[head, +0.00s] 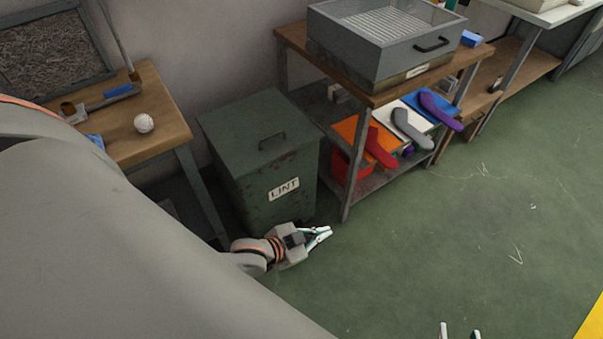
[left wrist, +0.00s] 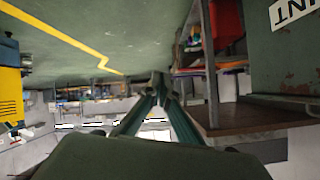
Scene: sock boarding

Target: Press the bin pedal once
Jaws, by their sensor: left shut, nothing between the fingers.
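A dark green lint bin (head: 262,165) with a closed lid, a handle and a LINT label stands on the floor against the wall. I cannot make out its pedal; the foot of the bin is partly behind my left gripper. My left gripper (head: 318,236) is low in front of the bin's front right foot, shut and empty. In the left wrist view its fingers (left wrist: 161,85) meet at the tips, and part of the bin (left wrist: 285,65) shows upside down at the right. Only the tips of my right gripper (head: 460,331) show at the bottom edge, apart and empty.
A wooden side table (head: 158,112) with a white ball stands left of the bin. A shelf unit (head: 346,195) with a grey box on top and coloured sock shapes below stands close to its right. The green floor (head: 440,230) is clear to the right.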

